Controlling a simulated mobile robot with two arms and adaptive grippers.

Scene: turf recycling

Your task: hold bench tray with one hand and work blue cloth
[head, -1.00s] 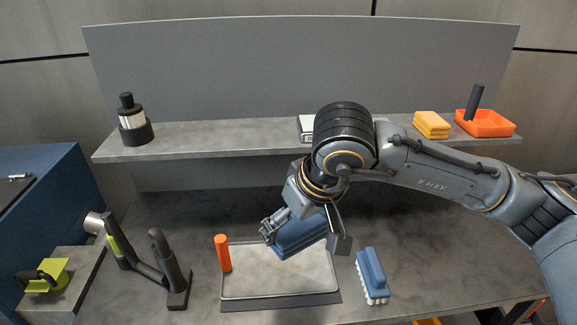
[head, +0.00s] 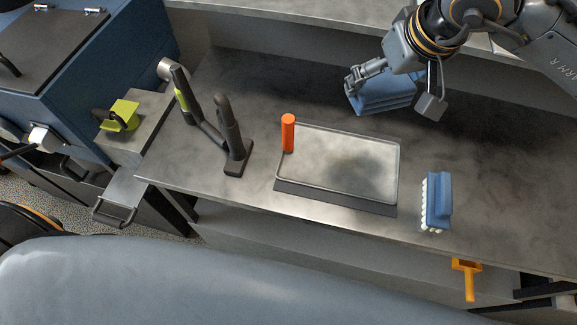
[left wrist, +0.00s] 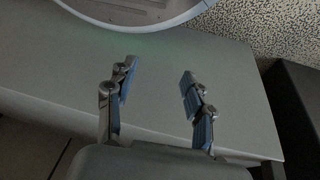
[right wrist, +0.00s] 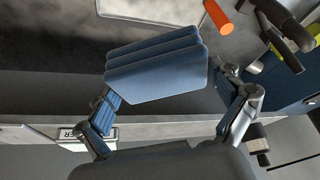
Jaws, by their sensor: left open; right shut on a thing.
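The bench tray (head: 330,178) is a shallow pale metal tray lying on a dark mat on the workbench, with an orange upright handle (head: 288,133) at its left back corner. A dark smudge shows on its surface. My right gripper (head: 388,98) is shut on the folded blue cloth (head: 382,97) and holds it above the bench, behind and right of the tray. The cloth also shows between the fingers in the right wrist view (right wrist: 158,68). My left gripper (left wrist: 158,85) is open and empty in the left wrist view, over a plain grey surface, and is outside the head view.
A blue brush (head: 437,200) with white bristles lies right of the tray. A dark stand with upright handles (head: 228,135) is left of it. A yellow-green item (head: 123,115) sits on a block further left. An orange tool (head: 467,279) hangs under the front edge.

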